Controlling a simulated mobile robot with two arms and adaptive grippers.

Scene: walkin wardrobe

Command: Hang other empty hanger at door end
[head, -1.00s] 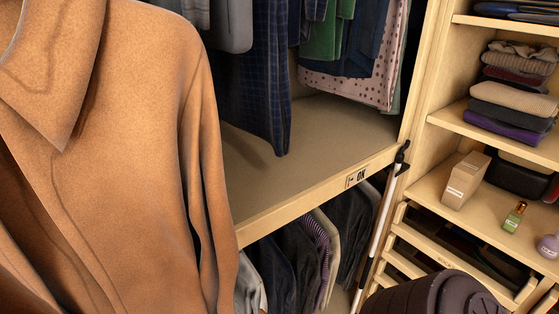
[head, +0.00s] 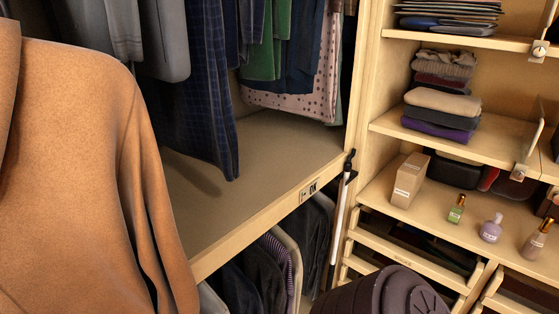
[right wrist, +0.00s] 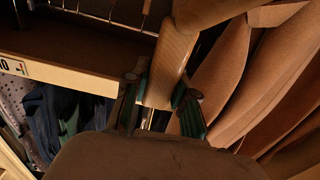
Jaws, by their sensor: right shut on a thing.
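In the right wrist view my right gripper (right wrist: 158,108) has its dark, teal-padded fingers closed on a light wooden piece. It looks like part of a wooden hanger (right wrist: 172,60), running up between the fingers and bending at the top. The rest of the hanger and its hook cannot be made out. Brown garment folds (right wrist: 255,85) fill the right of that view, close beside the hanger. In the head view a large tan coat (head: 75,170) fills the left side very near the camera. Neither gripper shows in the head view.
A wooden shelf (head: 265,150) with a labelled front edge lies behind the coat, with clothes hanging above and below. At the right, shelves hold folded knitwear (head: 440,110), a box (head: 409,180) and small bottles (head: 491,229). A dark ribbed rounded object (head: 385,293) is at the bottom.

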